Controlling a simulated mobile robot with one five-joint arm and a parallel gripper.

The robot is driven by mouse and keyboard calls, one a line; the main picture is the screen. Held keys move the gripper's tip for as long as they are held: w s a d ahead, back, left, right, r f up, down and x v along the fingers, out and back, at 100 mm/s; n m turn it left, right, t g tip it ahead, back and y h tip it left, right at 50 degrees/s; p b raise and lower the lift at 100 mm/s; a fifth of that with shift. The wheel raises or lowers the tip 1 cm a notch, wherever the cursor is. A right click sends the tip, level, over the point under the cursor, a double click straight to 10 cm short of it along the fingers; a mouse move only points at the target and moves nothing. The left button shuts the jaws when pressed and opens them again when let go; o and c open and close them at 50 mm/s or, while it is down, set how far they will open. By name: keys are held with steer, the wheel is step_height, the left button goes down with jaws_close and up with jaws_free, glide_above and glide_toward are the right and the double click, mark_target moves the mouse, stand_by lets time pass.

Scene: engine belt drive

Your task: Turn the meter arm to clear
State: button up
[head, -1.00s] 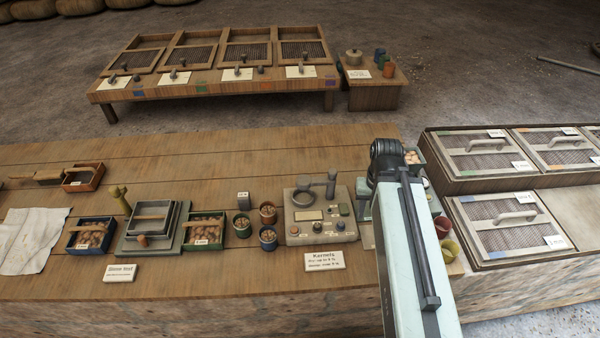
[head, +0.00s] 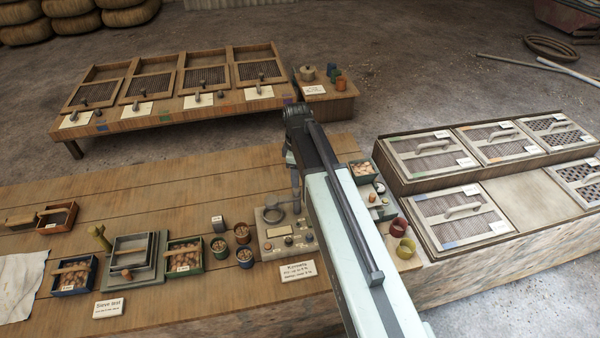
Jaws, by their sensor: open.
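The meter (head: 284,242) is a beige box on the bench with dark knobs and a pale plate. Its dark grey meter arm (head: 274,217) shows as a ring on top, with a bar running right toward my gripper. My gripper (head: 296,198) hangs down from my arm, open, over the upper right of the meter. The fingertips are small and partly merge with the meter's bar, so I cannot tell whether they touch it. My arm hides the meter's right edge.
A printed card (head: 297,272) lies in front of the meter. A red cup (head: 399,227) and lidded trays (head: 447,213) are to the right.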

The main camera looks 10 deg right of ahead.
steer(key=shift+w+r+n, duration=0.5)
steer(key=shift+w, duration=0.05)
steer(key=shift+f, duration=0.1)
step_height(320, 180, down, 8)
steer(key=b, duration=0.8)
steer(key=shift+f, duration=0.1)
jaws_close()
stand_by(0.3)
